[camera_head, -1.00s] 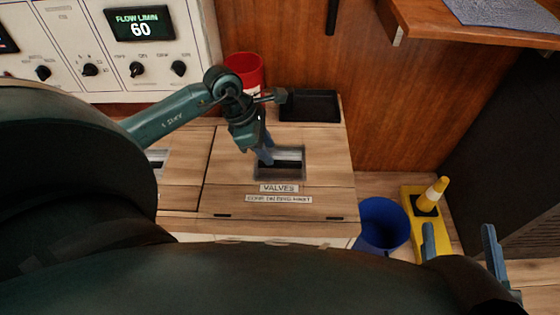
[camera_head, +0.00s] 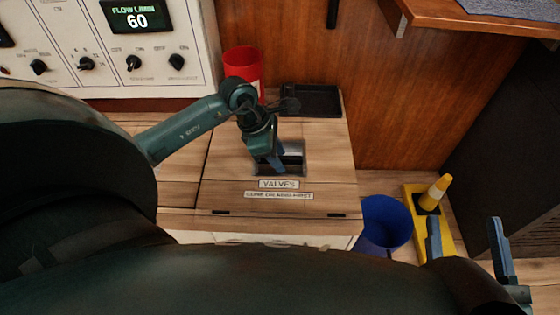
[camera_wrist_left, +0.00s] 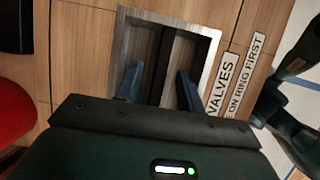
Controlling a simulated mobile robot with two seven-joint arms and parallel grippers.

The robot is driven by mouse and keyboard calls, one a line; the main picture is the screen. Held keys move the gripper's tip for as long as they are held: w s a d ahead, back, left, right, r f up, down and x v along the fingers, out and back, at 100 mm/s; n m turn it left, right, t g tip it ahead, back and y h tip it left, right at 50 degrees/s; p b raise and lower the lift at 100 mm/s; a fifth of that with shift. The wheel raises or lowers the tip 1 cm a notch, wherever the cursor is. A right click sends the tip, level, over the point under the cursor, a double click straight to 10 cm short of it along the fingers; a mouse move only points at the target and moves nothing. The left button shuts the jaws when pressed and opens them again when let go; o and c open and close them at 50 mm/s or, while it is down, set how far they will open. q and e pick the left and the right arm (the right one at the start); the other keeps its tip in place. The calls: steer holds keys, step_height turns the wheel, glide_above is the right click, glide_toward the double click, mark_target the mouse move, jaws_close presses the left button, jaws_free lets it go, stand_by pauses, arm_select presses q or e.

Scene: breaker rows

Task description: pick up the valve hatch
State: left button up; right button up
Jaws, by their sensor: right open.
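The valve hatch (camera_head: 235,172) is a wood-grain lid labelled VALVES, lying closed in the wooden top, with a metal-framed recess (camera_head: 296,170) and a dark bar across it. My left gripper (camera_head: 276,167) is at this recess. In the left wrist view its two blue fingers (camera_wrist_left: 160,88) are apart, one on each side of the dark bar (camera_wrist_left: 164,58). Whether the fingertips touch the bar or are inside the recess is unclear. My right gripper (camera_head: 466,245) is open and empty at the lower right, far from the hatch.
A red bin (camera_head: 243,66) and a black tray (camera_head: 312,101) stand behind the hatch. A blue bucket (camera_head: 384,225) and a yellow base with a cone (camera_head: 433,193) are to its right. A control panel (camera_head: 150,60) is at the back left.

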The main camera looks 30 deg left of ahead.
arm_select(q)
steer(key=shift+f, duration=0.1)
steer(key=shift+c, duration=0.5)
jaws_close()
stand_by(0.9)
steer(key=shift+w, duration=0.1)
